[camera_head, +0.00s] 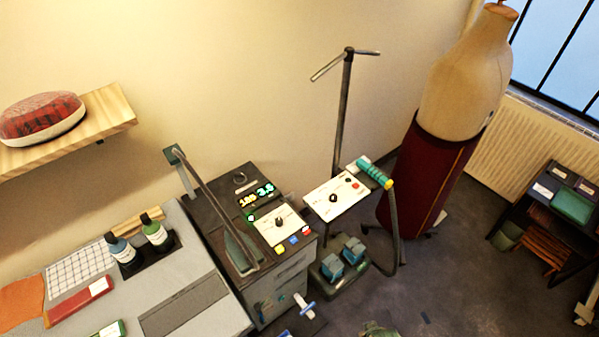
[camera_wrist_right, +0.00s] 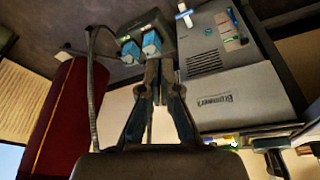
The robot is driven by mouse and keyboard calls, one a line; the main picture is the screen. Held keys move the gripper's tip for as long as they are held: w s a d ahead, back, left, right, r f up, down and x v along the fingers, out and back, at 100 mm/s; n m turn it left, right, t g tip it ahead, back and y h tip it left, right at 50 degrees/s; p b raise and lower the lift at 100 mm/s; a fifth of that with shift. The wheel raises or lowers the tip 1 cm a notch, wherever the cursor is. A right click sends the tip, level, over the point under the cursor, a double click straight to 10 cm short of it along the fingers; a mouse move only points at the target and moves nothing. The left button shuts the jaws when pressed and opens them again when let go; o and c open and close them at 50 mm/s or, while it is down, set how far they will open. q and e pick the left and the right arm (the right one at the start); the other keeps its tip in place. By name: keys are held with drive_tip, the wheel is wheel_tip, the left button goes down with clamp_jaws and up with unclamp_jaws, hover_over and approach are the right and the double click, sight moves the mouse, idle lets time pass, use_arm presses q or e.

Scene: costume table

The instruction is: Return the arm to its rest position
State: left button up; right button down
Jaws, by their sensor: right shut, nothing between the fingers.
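My right gripper (camera_wrist_right: 157,72) shows in the right wrist view, its two fingers reaching up from the bottom and meeting at the tips. It is shut and empty. Behind its tips, in that view, are two blue blocks (camera_wrist_right: 151,43) on a dark holder and a grey machine housing (camera_wrist_right: 235,85). The picture does not settle how far the tips are from them. A small greenish shape (camera_head: 379,329) is cut off at the bottom of the head view; I cannot tell what it is. My left gripper is not in view.
The machine (camera_head: 280,270) has a lit display and a long lever (camera_head: 212,198). Beside it stand a white panel (camera_head: 338,197), a teal-handled tool (camera_head: 375,174) and a dress form (camera_head: 430,180). A worktable (camera_head: 170,270) with two bottles is at left. Bare floor (camera_head: 460,290) lies at lower right.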

drive_tip(key=s+f+g+b, duration=0.1)
drive_tip(key=s+f, duration=0.1)
drive_tip(key=f, duration=1.2)
drive_tip(key=s+f+b, duration=0.2)
drive_tip(key=s+f, duration=0.1)
drive_tip(key=f, duration=1.2)
drive_tip(key=s+d+f+g+b, duration=0.1)
drive_tip(key=s+d+f, duration=0.2)
drive_tip(key=s+f, duration=1.1)
drive_tip(key=shift+s+d+b, duration=0.15)
drive_tip(key=shift+s+b, duration=0.25)
drive_tip(key=shift+s, duration=0.25)
